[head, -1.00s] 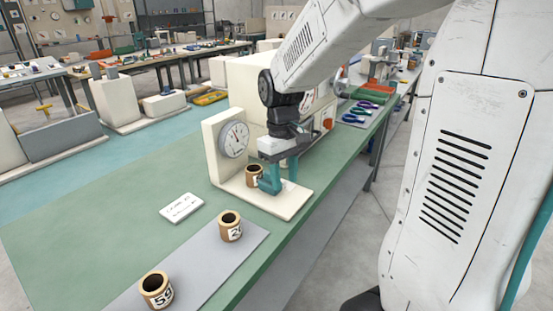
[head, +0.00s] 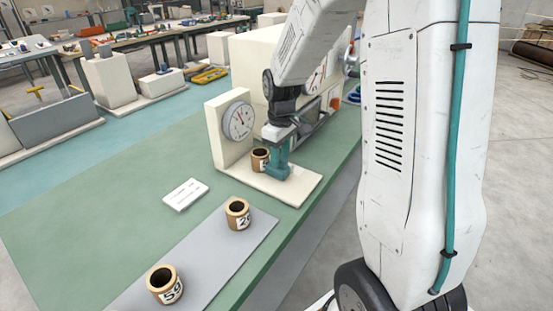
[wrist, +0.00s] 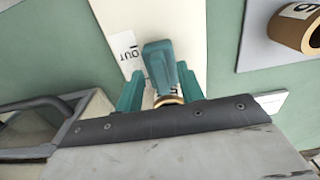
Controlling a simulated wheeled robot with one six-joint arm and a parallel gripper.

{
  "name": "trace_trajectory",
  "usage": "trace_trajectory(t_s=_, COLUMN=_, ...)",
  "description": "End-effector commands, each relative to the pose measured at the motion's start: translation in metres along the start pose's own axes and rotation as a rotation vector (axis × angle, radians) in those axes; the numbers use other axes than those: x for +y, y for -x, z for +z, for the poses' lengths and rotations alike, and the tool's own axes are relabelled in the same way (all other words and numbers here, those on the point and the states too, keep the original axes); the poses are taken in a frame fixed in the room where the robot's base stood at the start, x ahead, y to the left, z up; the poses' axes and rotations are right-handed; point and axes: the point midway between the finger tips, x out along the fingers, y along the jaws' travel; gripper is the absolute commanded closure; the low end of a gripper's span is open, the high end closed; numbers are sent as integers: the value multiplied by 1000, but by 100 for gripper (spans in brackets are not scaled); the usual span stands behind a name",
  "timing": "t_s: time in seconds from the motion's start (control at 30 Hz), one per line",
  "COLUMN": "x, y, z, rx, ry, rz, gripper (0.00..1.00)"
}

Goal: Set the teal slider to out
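The teal slider (wrist: 158,62) is an upright teal block on the cream base plate (head: 296,190) of the dial stand. In the wrist view it stands between the two teal fingers of my gripper (wrist: 160,82), beside a white label reading OUT (wrist: 127,48). A light gap shows along the left finger, so the fingers look open around the slider; contact on the right side is unclear. In the head view my gripper (head: 278,160) reaches down over the plate, and its teal fingers and the slider blend together.
A brown ring-shaped cup (head: 260,158) stands on the plate close beside my gripper. The dial (head: 238,121) is on the upright panel behind. Two numbered cups (head: 238,213) (head: 164,284) stand on a grey mat (head: 205,262). A white card (head: 185,194) lies on the green bench.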

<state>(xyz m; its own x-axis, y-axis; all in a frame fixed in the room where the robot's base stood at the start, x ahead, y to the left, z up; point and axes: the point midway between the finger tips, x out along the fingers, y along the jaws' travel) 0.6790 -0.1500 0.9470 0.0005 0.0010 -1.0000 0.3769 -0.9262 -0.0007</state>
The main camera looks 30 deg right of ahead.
Motion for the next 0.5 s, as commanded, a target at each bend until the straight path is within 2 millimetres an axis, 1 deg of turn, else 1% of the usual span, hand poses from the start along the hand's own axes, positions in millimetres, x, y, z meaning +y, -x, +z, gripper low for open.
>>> trace_trajectory(t_s=0.03, x=-1, y=-5, z=0, rx=-2, ry=0, rz=-2, gripper=62)
trace_trajectory(t_s=0.13, x=-1, y=-10, z=0, rx=0, ry=1, rz=0, gripper=62)
trace_trajectory(t_s=0.4, x=-2, y=-12, z=-1, rx=1, ry=2, rz=0, gripper=62)
trace_trajectory(t_s=0.47, x=-2, y=-12, z=-1, rx=0, ry=2, rz=0, gripper=78)
trace_trajectory(t_s=0.5, x=-2, y=-12, z=-1, rx=0, ry=3, rz=0, gripper=90)
